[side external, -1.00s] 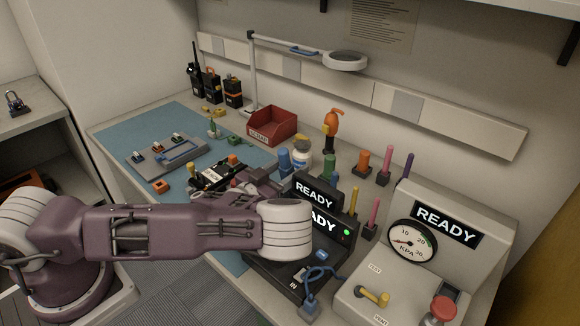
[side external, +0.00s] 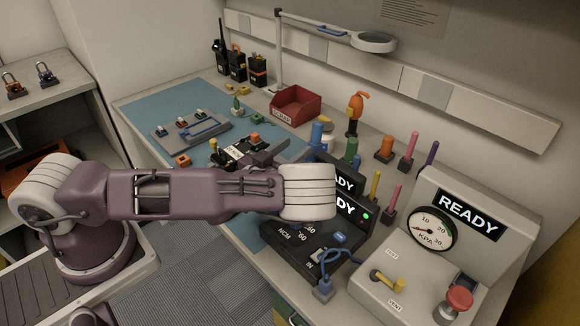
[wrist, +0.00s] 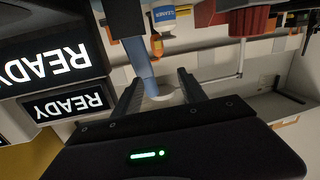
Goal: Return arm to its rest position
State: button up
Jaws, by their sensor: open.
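My gripper (wrist: 158,85) is open in the wrist view, its two dark fingers spread apart with nothing clearly held. A blue cylinder (wrist: 140,55) shows beyond and beside the left finger; whether it touches is unclear. In the side view my mauve arm (side external: 200,190) stretches level from its base at left across the bench front. Its white-ringed wrist end (side external: 308,192) is in front of the black READY unit (side external: 310,240). The gripper's fingers are partly hidden behind the wrist there.
The gauge panel (side external: 490,222) stands at right, with a red knob (side external: 459,299) in front. Behind are upright coloured handles, a red bin (side external: 296,105), radios (side external: 237,66) and a lamp (side external: 373,42). A blue mat (side external: 150,100) covers the bench's left; padlocks (side external: 45,72) sit on a side shelf.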

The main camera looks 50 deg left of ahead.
jog(key=s+a+r+n+g+y, duration=0.1)
jog(key=a+n+g+y, duration=0.3)
jog(key=n+g, duration=0.3)
jog(key=s+d+r+m+g+h, duration=0.3)
jog(key=s+d+r+h, duration=0.45)
jog(key=s+r, duration=0.4)
jog(key=s+r+m+g, duration=0.1)
jog(key=s+r+m, duration=0.2)
jog(key=s, duration=0.5)
jog(key=s+d+r+m, duration=0.1)
jog(key=s+r+m, duration=0.2)
jog(key=s, duration=0.6)
notch_tip(320, 180, up, 2)
jog(key=shift+r+m+g+y, duration=0.15)
jog(key=shift+m+g+y, duration=0.15)
jog(key=shift+g+y, duration=0.1)
jog(key=shift+o, duration=0.4)
